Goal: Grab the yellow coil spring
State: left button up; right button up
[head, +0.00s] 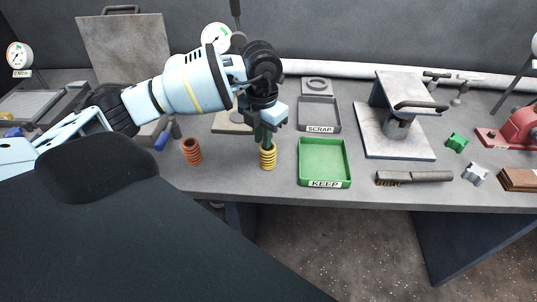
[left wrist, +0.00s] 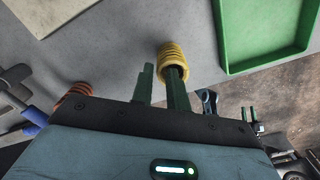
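The yellow coil spring (head: 267,160) stands upright on the grey bench, left of the green KEEP tray (head: 324,163). My left gripper (head: 264,137) points down right at the spring, its dark green fingers reaching its top. In the left wrist view the spring (left wrist: 172,56) lies ahead of the right-hand finger, which overlaps its near end. The other finger stands apart to the left, with a gap between them. The left gripper (left wrist: 161,85) looks open and holds nothing. Whether a finger touches the spring or enters its bore, I cannot tell. Small green fingers at the lower right look like my right gripper (left wrist: 248,115).
An orange coil spring (head: 192,151) stands left of the yellow one. A grey SCRAP tray (head: 320,127) lies behind the KEEP tray. A brush (head: 414,177) and a press-like stand (head: 397,125) are farther right. The bench's front edge is close to the yellow spring.

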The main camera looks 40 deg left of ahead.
aim_at(263, 150)
pick_arm(q)
jog(key=shift+f, duration=2.65)
grip_shut()
